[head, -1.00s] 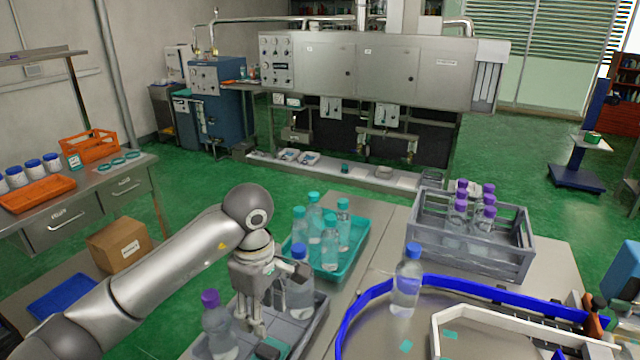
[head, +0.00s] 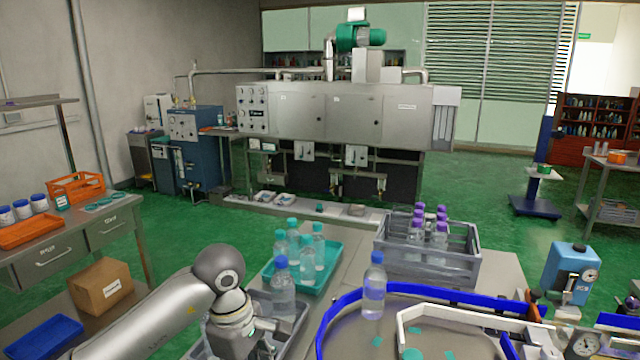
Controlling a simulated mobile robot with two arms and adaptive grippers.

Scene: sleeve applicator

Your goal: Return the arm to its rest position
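My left arm (head: 165,315) comes in from the lower left. Its gripper (head: 235,340) points down over a grey tray (head: 302,318) at the bottom edge. The fingertips are cut off by the picture edge, so I cannot see whether they are open or hold anything. A clear blue-capped bottle (head: 283,290) stands in that tray, just right of the gripper. My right gripper is not in view.
A teal tray (head: 327,282) with teal-capped bottles lies behind the gripper. A grey crate (head: 430,262) holds purple-capped bottles. A side bench (head: 60,245) is at left.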

